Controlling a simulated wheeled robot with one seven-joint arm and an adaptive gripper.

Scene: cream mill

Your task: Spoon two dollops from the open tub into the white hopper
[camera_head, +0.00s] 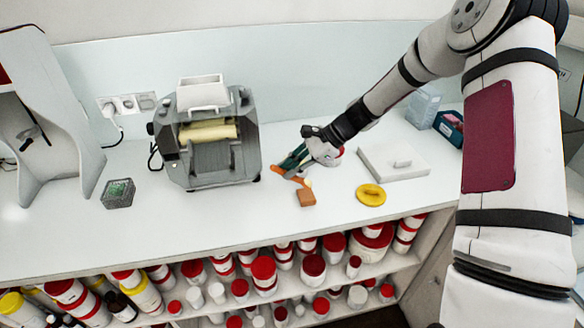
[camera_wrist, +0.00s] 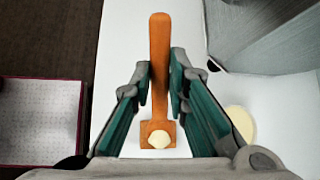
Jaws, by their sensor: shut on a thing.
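The white hopper (camera_head: 203,92) sits on top of the grey mill (camera_head: 211,150), left of my gripper (camera_head: 294,162). My gripper is shut on the orange spoon (camera_wrist: 160,45), which lies between its green-lined fingers in the wrist view (camera_wrist: 160,82). A pale cream lump (camera_wrist: 158,140) shows at the spoon's lower end. A round cream-coloured thing (camera_wrist: 240,122), perhaps the open tub, is partly hidden by the right finger. My gripper largely hides that spot in the head view.
A yellow lid (camera_head: 370,195) and a flat white scale-like box (camera_head: 393,162) lie on the counter to the right. A small dark box (camera_head: 118,193) is left of the mill. The front counter is mostly clear. Jars crowd the shelves below.

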